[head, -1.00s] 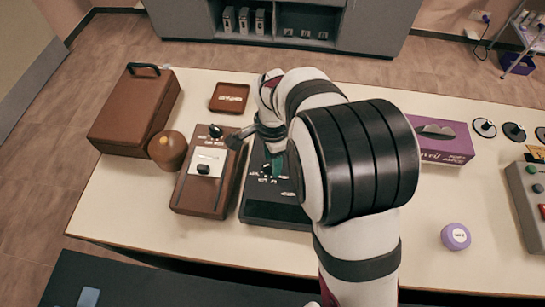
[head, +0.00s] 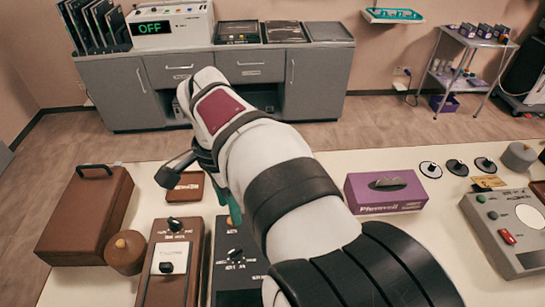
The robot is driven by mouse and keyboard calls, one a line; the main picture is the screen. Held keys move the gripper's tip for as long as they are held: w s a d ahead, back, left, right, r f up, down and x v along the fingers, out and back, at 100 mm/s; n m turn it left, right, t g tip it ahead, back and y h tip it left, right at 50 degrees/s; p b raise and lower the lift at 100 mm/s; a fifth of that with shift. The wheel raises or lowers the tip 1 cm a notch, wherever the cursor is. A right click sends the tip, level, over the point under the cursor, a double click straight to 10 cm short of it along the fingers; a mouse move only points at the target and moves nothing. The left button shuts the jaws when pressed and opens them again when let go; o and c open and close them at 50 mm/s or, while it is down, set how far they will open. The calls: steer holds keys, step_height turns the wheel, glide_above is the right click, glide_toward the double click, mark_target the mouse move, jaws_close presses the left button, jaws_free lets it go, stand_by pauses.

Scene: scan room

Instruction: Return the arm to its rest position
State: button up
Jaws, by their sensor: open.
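My arm reaches forward from the lower right over the table (head: 420,235) in the head view. My gripper (head: 190,178) is at its far end, raised above the table near the small brown tray (head: 186,187). One dark finger sticks out to the left. The other side of the jaws is partly hidden by the wrist. The gripper is open, and I see nothing held in it. A teal strip (head: 234,206) shows beside the wrist; I cannot tell whether it belongs to the gripper.
Below the gripper are a brown control box (head: 172,262) and a dark control box (head: 237,262). A brown case (head: 85,220) and round brown pot (head: 125,253) stand left. A purple tissue box (head: 386,191) and a grey console (head: 505,235) stand right. Grey cabinets (head: 175,98) stand beyond.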

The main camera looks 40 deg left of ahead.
steer(key=w+d+r+m+y, duration=0.1)
steer(key=w+d, duration=0.1)
steer(key=d, duration=1.2)
steer(key=w+d+r+m, duration=0.1)
steer(key=d, duration=1.2)
steer(key=s+d+f, duration=0.4)
steer(key=s+d, duration=0.4)
steer(key=d, duration=0.1)
steer(key=shift+s+f+m+y, duration=0.15)
steer(key=shift+s+m+y, duration=0.15)
steer(key=shift+y, duration=0.1)
steer(key=shift+c, duration=0.2)
